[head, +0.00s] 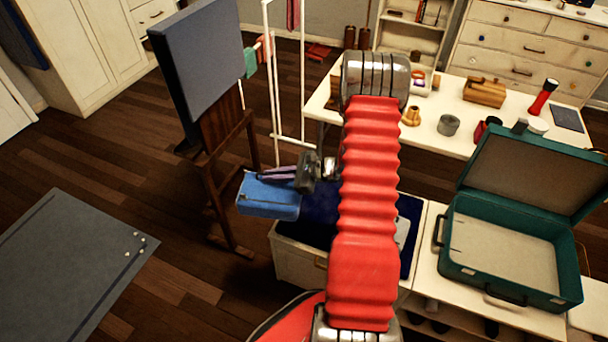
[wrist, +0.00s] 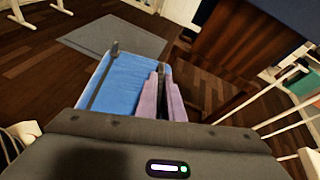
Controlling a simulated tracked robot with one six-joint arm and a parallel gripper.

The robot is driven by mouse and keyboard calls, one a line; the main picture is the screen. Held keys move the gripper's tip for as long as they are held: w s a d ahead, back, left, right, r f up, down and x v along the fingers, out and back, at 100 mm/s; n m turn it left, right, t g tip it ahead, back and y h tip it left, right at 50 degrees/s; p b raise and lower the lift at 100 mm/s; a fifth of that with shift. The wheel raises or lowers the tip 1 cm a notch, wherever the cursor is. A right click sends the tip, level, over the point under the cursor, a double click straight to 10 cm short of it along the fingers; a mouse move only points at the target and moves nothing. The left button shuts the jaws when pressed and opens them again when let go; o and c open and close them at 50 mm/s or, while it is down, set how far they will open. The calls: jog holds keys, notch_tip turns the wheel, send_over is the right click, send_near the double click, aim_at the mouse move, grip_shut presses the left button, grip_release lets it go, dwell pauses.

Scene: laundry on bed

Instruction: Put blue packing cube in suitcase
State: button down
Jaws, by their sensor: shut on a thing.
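The blue packing cube (head: 268,197) is a light blue fabric box, held up in the air left of centre in the head view. My gripper (head: 297,176) is shut on its right end. In the wrist view the cube (wrist: 112,85) extends away from my gripper (wrist: 163,95), with the purple-grey fingers over its right side. The teal suitcase (head: 448,262) stands open on a white surface at the right, with its lid tilted up. Its pale inside looks empty. My red arm hides part of the middle of the head view.
A white bin with dark blue cloth (head: 318,210) sits below the cube. A wooden easel with a dark panel (head: 205,65) stands behind left. A white table (head: 425,128) holds several small items. A grey mat (head: 65,265) lies at left.

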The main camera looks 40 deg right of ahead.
jog(key=shift+n+g+y, duration=0.7)
jog(key=shift+n+y, duration=0.1)
jog(key=shift+n, duration=0.1)
jog(key=a+r, duration=0.1)
jog(key=a, duration=0.2)
jog(key=w+a+r, duration=0.1)
jog(key=a, duration=0.3)
jog(key=a+r, duration=0.1)
jog(key=a, duration=0.3)
jog(key=shift+w+r, duration=0.15)
jog(key=shift+r, duration=0.15)
jog(key=s+a+r+n+g+y, duration=0.1)
jog(key=a+r, duration=0.2)
jog(key=a, duration=0.7)
jog(key=shift+s+a+n, duration=0.25)
jog(key=shift+a+n, duration=0.1)
jog(key=shift+n, duration=0.05)
jog(key=shift+s+r, duration=0.1)
